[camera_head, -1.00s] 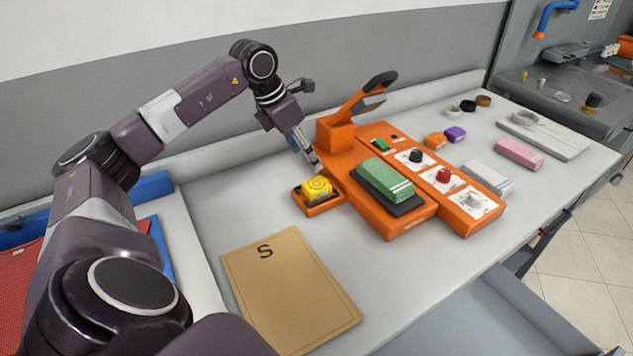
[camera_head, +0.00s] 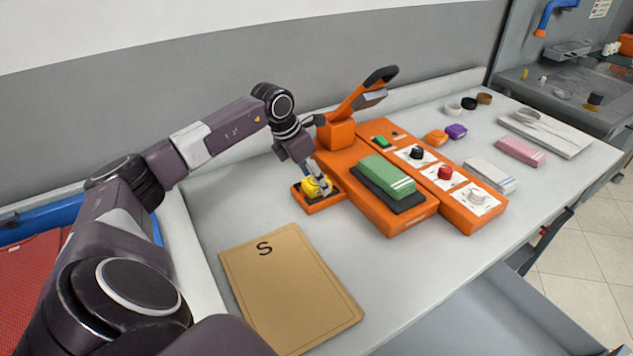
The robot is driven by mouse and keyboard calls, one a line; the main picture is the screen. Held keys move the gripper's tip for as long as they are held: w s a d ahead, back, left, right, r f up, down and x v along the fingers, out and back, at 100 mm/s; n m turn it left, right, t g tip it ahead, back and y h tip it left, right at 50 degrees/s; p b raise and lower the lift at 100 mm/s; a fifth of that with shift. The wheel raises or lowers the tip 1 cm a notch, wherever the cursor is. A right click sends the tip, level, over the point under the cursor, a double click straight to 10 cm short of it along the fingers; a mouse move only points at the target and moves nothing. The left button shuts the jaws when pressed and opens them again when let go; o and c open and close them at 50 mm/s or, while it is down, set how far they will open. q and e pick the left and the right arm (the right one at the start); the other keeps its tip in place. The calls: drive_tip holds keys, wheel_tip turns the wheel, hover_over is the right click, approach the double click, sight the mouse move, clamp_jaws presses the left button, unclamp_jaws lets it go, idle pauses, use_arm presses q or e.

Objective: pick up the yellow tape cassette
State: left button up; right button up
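The yellow tape cassette (camera_head: 311,189) sits on the small orange tray (camera_head: 322,206) at the left side of the orange machine. My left gripper (camera_head: 317,184) is down at the cassette from above and behind, with its fingers over or beside it. The fingers partly cover the cassette. The fingertips are small here, and I cannot tell whether they are closed on it. My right gripper is not in view.
The orange machine (camera_head: 393,222) has a raised lever (camera_head: 362,98), a green block (camera_head: 386,177) and knobs. A brown card marked S (camera_head: 290,290) lies in front. Orange and purple cassettes (camera_head: 456,131) lie to the right, with a pink block (camera_head: 519,151) beyond.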

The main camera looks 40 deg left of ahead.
use_arm(q)
drive_tip(key=shift+c, duration=0.4)
drive_tip(key=c, duration=1.2)
drive_tip(key=shift+o, duration=0.2)
wheel_tip(320, 180, up, 20)
drive_tip(key=shift+b, duration=0.3)
